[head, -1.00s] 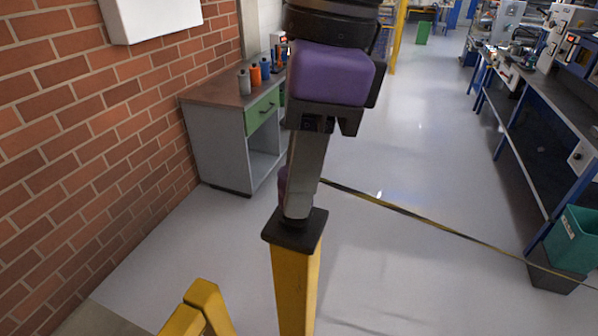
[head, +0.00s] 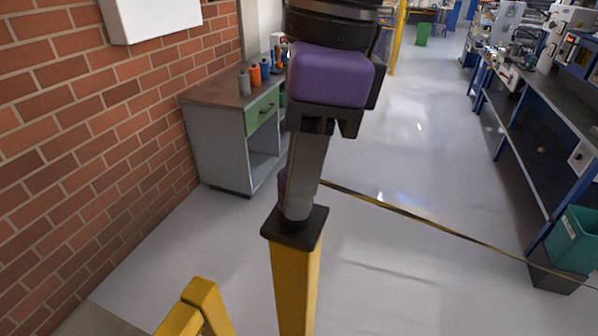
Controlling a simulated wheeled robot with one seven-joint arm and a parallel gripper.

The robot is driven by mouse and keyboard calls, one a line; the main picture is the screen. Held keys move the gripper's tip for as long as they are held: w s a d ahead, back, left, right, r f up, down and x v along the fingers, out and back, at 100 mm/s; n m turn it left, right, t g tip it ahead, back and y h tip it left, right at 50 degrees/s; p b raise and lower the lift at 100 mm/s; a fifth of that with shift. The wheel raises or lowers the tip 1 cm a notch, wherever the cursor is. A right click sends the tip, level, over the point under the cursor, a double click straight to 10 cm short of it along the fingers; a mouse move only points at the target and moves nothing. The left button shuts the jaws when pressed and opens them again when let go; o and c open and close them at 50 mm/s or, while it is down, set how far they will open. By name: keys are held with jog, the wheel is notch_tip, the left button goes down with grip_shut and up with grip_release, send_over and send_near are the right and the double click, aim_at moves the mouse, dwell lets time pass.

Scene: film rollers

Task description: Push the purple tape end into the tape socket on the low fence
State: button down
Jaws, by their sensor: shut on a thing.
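My gripper (head: 297,208) hangs down from the top of the head view, with a large purple body, black jaw bases and a long grey finger in front. It is shut on the purple tape end (head: 283,186), of which only a sliver shows left of the finger. A black-and-yellow striped tape (head: 400,210) runs off right from behind the finger. The fingertip is at the black tape socket (head: 310,222) on top of a yellow post of the low fence (head: 295,285). The finger hides the meeting of tape end and socket, so I cannot tell how deep it sits.
A brick wall (head: 90,140) closes the left. A grey cabinet (head: 222,150) with a green drawer and several small spools stands behind. A workbench (head: 545,130) and teal bin (head: 572,240) are at right. Another yellow frame piece (head: 203,300) is at the bottom left. The middle floor is open.

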jog(key=shift+f, duration=0.2)
jog(key=c, duration=1)
grip_release()
jog(key=shift+r, duration=0.1)
